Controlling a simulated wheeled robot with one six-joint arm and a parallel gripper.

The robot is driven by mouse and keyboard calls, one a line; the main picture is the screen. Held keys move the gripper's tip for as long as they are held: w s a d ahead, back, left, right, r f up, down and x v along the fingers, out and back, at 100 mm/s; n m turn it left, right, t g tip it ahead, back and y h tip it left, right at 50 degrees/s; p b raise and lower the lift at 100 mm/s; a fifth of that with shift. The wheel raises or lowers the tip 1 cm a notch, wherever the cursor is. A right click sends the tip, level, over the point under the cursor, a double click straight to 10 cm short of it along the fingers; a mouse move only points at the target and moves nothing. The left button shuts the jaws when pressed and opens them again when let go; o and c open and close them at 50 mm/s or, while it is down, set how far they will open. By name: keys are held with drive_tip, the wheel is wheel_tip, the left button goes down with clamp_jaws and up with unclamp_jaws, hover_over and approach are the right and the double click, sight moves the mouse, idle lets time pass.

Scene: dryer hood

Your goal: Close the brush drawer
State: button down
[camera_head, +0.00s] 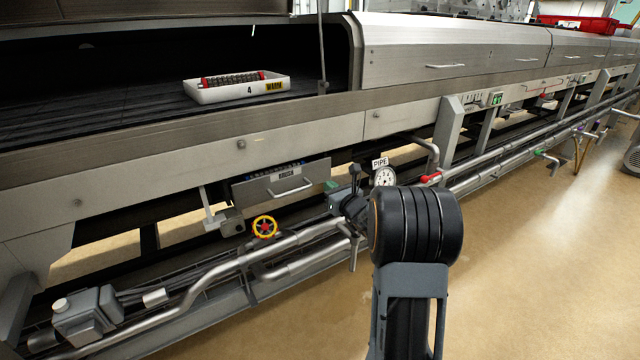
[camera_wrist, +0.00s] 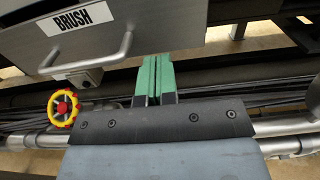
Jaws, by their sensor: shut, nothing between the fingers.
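The brush drawer (camera_head: 262,190) is a grey metal box under the machine's long side panel. It stands pulled out, with a row of small blue things showing above its front. Its bar handle (camera_head: 290,188) is on the front; the BRUSH label (camera_wrist: 83,17) and handle (camera_wrist: 98,66) show large in the wrist view. My gripper (camera_head: 332,185) is just right of the drawer front in the head view. Its green fingertips (camera_wrist: 154,80) are together and empty, right of the handle by the front's lower edge. I cannot tell whether they touch the drawer.
A yellow handwheel with a red hub (camera_head: 264,227) and silver pipes (camera_head: 215,275) lie below the drawer. A round gauge (camera_head: 384,177) and red-handled valve (camera_head: 430,177) are to the right. A white tray (camera_head: 236,90) sits on the belt above.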

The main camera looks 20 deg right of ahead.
sight(316, 176)
drive_tip(key=shift+w+a+b, duration=0.2)
drive_tip(key=shift+w+b, duration=0.1)
drive_tip(key=shift+w, duration=1.15)
drive_tip(key=shift+w+a+b, duration=0.15)
drive_tip(key=shift+w+b, duration=0.1)
drive_tip(key=shift+w, duration=1.15)
drive_tip(key=shift+w, duration=0.1)
